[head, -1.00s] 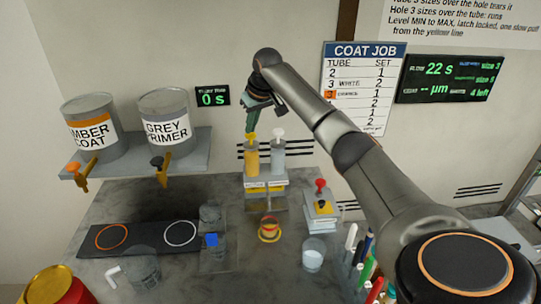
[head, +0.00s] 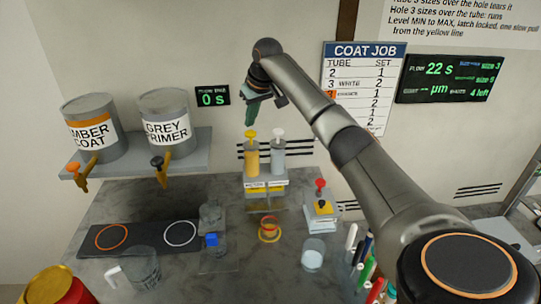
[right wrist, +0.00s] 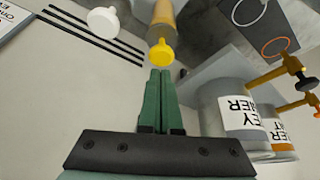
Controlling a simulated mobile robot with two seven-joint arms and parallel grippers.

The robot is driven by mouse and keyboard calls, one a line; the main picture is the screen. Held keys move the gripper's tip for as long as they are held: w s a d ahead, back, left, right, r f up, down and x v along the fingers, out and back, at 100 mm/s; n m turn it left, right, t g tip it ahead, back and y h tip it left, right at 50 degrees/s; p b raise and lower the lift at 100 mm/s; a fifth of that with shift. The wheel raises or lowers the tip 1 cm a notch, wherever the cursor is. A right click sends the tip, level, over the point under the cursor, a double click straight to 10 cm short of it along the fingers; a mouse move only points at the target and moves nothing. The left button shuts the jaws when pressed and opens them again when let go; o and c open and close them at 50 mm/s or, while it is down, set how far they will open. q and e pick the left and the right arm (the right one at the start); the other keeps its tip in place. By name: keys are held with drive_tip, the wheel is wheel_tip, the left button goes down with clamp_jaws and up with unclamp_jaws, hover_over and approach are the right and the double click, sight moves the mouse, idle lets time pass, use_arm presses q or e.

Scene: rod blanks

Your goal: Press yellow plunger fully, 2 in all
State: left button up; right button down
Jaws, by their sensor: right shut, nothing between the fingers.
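The yellow plunger (head: 250,134) stands upright on top of the amber-filled dispenser tube (head: 251,160); its knob and a short stem show. My right gripper (head: 250,120), with green fingers, points down just above the yellow knob, with a small gap. In the right wrist view the shut, empty fingers (right wrist: 160,76) point at the yellow knob (right wrist: 161,50). A white plunger (head: 278,133) stands just to the right on a pale tube. My left gripper is not in view.
Grey primer (head: 166,127) and amber coat (head: 91,130) cans sit on a wall shelf at left. A red-topped device (head: 320,200), a clear cup (head: 313,254) and a ringed dark mat (head: 150,237) lie on the bench. Several pens stand at the front right.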

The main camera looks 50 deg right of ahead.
drive_tip(key=shift+r, duration=2.9)
